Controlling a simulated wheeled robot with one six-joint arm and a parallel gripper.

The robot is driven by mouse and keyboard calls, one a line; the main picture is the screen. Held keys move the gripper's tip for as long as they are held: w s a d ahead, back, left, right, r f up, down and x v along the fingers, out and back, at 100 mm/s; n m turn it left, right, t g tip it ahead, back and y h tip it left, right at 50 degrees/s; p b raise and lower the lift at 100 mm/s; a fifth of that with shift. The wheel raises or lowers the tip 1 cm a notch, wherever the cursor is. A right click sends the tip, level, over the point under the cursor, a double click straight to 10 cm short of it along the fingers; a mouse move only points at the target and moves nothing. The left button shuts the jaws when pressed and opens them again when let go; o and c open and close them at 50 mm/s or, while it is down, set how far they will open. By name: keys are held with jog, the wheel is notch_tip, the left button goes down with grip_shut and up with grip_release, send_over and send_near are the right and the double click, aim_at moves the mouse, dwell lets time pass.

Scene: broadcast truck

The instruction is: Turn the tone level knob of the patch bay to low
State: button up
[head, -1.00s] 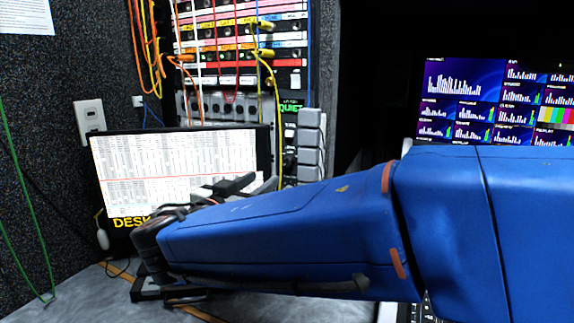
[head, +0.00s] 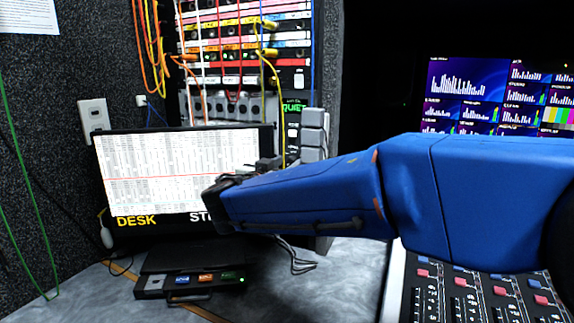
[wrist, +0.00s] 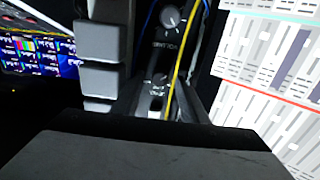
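The patch bay (head: 232,80) is the rack of coloured strips and cables at the back in the head view. In the wrist view, one dark round knob (wrist: 172,18) with a white pointer sits near the top. A second, smaller knob (wrist: 158,82) sits below it, partly hidden. I cannot read which is the tone level knob. My gripper (wrist: 157,104) looks open, with its dark fingers to either side in front of the lower knob; contact is not visible. In the head view my blue forearm hides most of the gripper (head: 268,163).
A yellow cable (wrist: 180,55) hangs close beside the knobs. Grey blocks (wrist: 102,42) stick out to their left. A lit screen (head: 175,165) stands in front of the rack at left. A small black box (head: 190,281) lies on the desk below, and a mixing console (head: 480,295) is at lower right.

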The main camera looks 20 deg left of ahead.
grip_shut()
dwell(0.3)
jog(key=n, duration=0.4)
jog(key=shift+n, duration=0.3)
jog(key=shift+a+n, duration=0.1)
jog(key=shift+n, duration=2)
grip_release()
